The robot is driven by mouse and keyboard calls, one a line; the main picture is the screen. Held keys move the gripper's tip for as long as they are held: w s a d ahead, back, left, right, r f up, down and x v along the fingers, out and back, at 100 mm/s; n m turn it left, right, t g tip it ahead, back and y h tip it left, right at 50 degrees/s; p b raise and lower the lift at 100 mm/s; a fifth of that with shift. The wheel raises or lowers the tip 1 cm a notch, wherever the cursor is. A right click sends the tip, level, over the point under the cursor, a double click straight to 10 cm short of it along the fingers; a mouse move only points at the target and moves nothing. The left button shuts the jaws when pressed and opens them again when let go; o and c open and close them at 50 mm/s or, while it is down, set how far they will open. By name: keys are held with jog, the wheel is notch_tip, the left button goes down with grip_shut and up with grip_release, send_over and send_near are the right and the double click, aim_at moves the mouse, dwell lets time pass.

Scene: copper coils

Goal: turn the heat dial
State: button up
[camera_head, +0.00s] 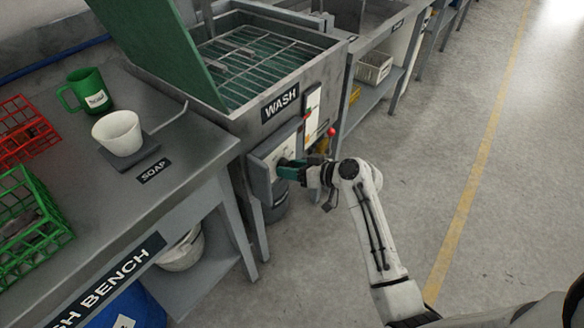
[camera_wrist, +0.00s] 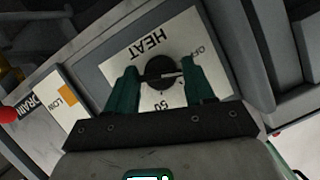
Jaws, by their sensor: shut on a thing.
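The heat dial (camera_wrist: 158,66) is a dark round knob with a pale pointer line, on a white plate (camera_wrist: 185,30) marked HEAT, OFF and 50 in the wrist view. My gripper (camera_wrist: 162,77) has its two green fingers shut on the dial from both sides. In the head view my gripper (camera_head: 286,171) reaches left to the control box (camera_head: 258,172) on the front of the wash tank (camera_head: 262,108). There the fingers hide the dial.
A red-knobbed lever (camera_head: 331,132) sticks out right of the control box; its red knob (camera_wrist: 8,114) shows near the DRAIN label. The wash bench (camera_head: 190,150) stands left, with a white cup (camera_head: 118,132) and green mug (camera_head: 90,88). The floor (camera_head: 440,130) right is clear.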

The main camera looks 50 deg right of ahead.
jog(key=shift+d+f+m+t+y, duration=0.1)
jog(key=shift+m+t+y, duration=0.15)
jog(key=shift+m+y, duration=0.85)
jog(key=shift+d+f+m+t+y, duration=0.1)
jog(key=shift+m+t+y, duration=0.3)
jog(key=shift+m, duration=1.3)
jog(key=shift+y, duration=0.3)
jog(key=o, duration=1)
jog(key=shift+o, duration=0.2)
jog(key=v, duration=1)
jog(key=shift+s+r+p, duration=0.25)
jog(key=shift+s+p, duration=0.1)
jog(key=shift+s, duration=0.05)
